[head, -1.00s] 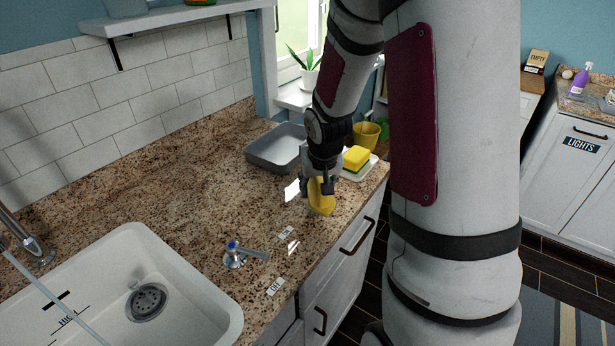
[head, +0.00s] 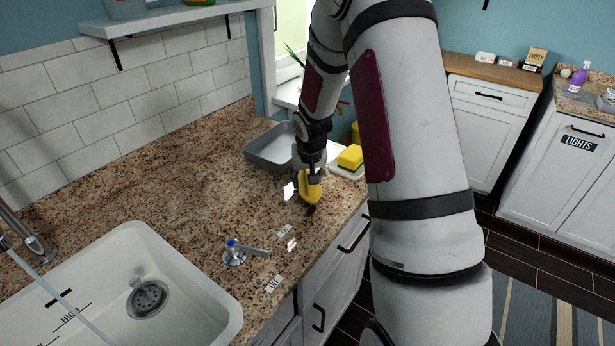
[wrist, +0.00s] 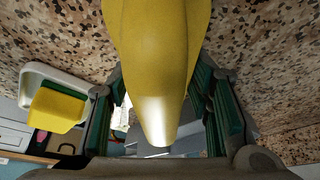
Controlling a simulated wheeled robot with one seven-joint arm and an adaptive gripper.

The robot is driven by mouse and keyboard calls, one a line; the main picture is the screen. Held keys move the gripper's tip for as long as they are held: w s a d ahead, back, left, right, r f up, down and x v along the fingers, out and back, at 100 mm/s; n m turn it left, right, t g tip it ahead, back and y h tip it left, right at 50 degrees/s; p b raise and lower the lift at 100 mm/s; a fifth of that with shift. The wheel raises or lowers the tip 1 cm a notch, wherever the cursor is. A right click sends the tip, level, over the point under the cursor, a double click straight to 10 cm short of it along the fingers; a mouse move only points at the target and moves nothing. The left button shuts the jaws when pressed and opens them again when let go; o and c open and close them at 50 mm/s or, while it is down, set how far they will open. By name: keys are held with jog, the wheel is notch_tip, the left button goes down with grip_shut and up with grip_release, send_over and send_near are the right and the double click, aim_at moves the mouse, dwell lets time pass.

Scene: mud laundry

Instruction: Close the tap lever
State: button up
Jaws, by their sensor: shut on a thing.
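The tap lever (head: 248,251) stands on the granite counter just right of the sink. It has a chrome base, a blue cap and a grey-blue handle pointing right. One small label (head: 274,284) lies nearer the front, seeming to read OFF; another label (head: 284,231) lies farther back, its text unreadable. My gripper (head: 308,178) is behind and right of the lever, apart from it. It is shut on a yellow banana-like object (head: 311,188) that hangs downward with a dark tip. This object fills the middle of the wrist view (wrist: 155,70), between my fingers.
The white sink (head: 205,290) is at lower left, with a pale streak (head: 55,292) from the faucet (head: 30,240) crossing it. A grey tray (head: 270,150) and a yellow sponge (head: 350,156) on a white dish (head: 347,173) are behind my gripper. Counter between gripper and lever is mostly clear.

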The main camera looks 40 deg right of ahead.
jog(key=shift+f, duration=0.1)
jog(key=o, duration=0.7)
jog(key=shift+f, duration=0.1)
jog(key=o, duration=0.3)
